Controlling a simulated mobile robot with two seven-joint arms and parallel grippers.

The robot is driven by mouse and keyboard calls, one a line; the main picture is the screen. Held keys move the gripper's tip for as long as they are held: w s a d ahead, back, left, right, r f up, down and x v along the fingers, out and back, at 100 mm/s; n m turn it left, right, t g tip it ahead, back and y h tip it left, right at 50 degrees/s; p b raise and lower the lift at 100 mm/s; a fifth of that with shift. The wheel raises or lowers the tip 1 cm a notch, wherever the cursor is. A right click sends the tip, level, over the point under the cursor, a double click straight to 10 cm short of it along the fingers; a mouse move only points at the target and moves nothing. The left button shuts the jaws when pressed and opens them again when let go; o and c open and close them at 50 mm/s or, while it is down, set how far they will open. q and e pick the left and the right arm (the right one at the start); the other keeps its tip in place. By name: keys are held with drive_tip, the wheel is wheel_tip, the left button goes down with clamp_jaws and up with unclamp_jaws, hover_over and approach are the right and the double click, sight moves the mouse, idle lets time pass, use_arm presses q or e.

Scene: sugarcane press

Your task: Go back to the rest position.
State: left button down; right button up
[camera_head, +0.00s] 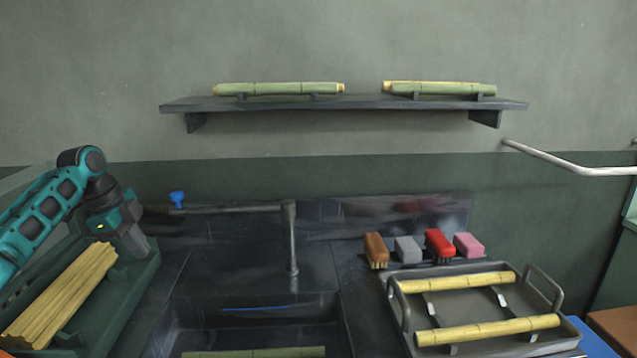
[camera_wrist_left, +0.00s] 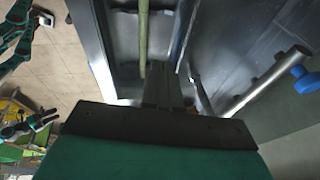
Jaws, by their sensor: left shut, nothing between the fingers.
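My left arm comes in from the left in the head view. Its gripper (camera_head: 137,252) points down by the right rear side of the dark green crate (camera_head: 128,300), left of the sink. The gripper is shut with nothing in it. In the left wrist view the gripper (camera_wrist_left: 165,82) shows as dark closed fingers, with the sink beyond.
Peeled yellow canes (camera_head: 65,292) lie in the crate. A green cane (camera_head: 255,352) lies in the sink (camera_head: 335,320), below a tap (camera_head: 291,240). A tray (camera_head: 405,318) holds two yellow canes. Several brushes (camera_head: 438,243) stand behind it. A wall shelf (camera_head: 350,102) holds green canes.

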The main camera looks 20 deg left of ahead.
use_arm(q)
drive_tip(key=s+d+f, duration=0.2)
drive_tip(key=d+f, duration=0.5)
drive_tip(key=s+d+f+n+g+y, duration=0.1)
drive_tip(key=s+d+f, duration=0.1)
drive_tip(key=d+f, duration=0.5)
drive_tip(key=s+d+f+n+g, duration=0.1)
drive_tip(key=s+d+f, duration=0.1)
drive_tip(key=d+f, duration=0.5)
drive_tip(key=shift+s+d+y, duration=0.3)
drive_tip(key=shift+s+d, duration=0.1)
drive_tip(key=shift+d, duration=0.35)
drive_tip(key=s+d+r+n+t, duration=0.25)
drive_tip(key=s+d+n, duration=0.75)
drive_tip(key=s+d, duration=0.5)
drive_tip(key=w+d+f+m+t+h, duration=0.1)
drive_tip(key=w+d+f+t+h, duration=0.1)
drive_tip(key=w+f+t, duration=0.5)
drive_tip(key=shift+d+f, duration=0.4)
drive_tip(key=shift+f, duration=0.65)
